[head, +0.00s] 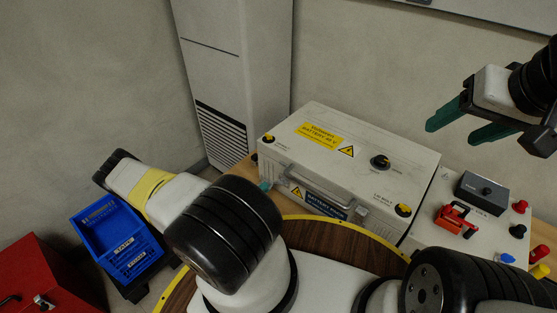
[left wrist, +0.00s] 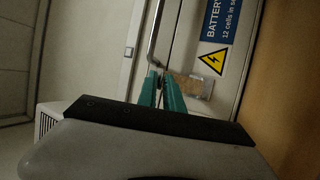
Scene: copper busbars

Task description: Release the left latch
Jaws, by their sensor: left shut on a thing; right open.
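The white battery case (head: 350,145) stands on the table with its lid down. Its grey handle (head: 325,192) runs along the front and also shows in the left wrist view (left wrist: 156,40). The left latch (left wrist: 198,86) is a small metal piece on the case front, near the handle's end and the warning triangle. My left gripper (head: 265,185) is at the case's front left corner, its teal fingers (left wrist: 162,78) close together at the latch and shut on it. The fingers hide the gripped part. The right latch (head: 361,212) sits by the handle's other end. My right gripper (head: 462,128) is open, empty and raised at upper right.
A blue bin (head: 115,240) and a red box (head: 45,275) stand at left. A panel with a grey device (head: 482,190), a red clamp (head: 455,218) and coloured knobs lies right of the case. A tall white cabinet (head: 235,75) stands behind.

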